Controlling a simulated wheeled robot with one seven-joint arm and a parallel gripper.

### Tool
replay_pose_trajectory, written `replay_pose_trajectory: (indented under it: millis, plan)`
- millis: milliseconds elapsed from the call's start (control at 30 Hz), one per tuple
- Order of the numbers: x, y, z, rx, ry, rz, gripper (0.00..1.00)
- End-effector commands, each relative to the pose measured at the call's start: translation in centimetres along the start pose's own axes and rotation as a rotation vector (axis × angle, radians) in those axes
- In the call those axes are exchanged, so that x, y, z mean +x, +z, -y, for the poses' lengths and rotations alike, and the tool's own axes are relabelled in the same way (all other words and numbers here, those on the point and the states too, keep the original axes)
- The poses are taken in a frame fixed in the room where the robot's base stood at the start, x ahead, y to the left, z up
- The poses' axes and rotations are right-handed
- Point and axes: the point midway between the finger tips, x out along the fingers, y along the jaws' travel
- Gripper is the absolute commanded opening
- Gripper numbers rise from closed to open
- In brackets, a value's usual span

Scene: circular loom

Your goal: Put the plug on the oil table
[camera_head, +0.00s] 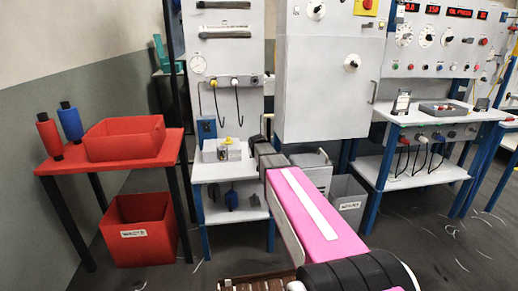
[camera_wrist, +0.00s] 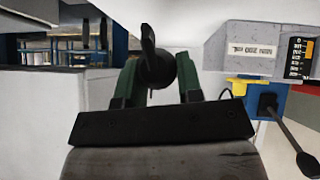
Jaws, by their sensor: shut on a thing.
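My gripper (camera_wrist: 157,72) has two dark green fingers closed on the plug (camera_wrist: 156,66), a black round piece with a thin stem standing up from it. In the head view my pink arm reaches to the middle white table, where the gripper is small and partly hidden behind the arm, and the plug cannot be made out. A white table (camera_head: 488,115) stands at the right under a panel whose small display seems to read "OIL PRESS". I cannot tell for sure whether this is the oil table.
The middle white table (camera_head: 230,170) carries a small grey device. A red table (camera_head: 60,167) with a red tray (camera_head: 125,138) and two rollers stands left, above a red waste bin (camera_head: 138,230). In the wrist view a labelled grey box (camera_wrist: 258,43) and a blue switch box (camera_wrist: 264,100) are close right.

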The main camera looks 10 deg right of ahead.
Motion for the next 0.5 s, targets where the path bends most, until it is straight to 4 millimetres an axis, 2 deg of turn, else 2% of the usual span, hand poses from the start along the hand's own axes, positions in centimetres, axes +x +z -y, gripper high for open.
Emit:
replay_pose_trajectory:
  millis: [500]
  plan:
    - [2.2,2.2,0.6,-0.002,0.0,0.001,0.0]
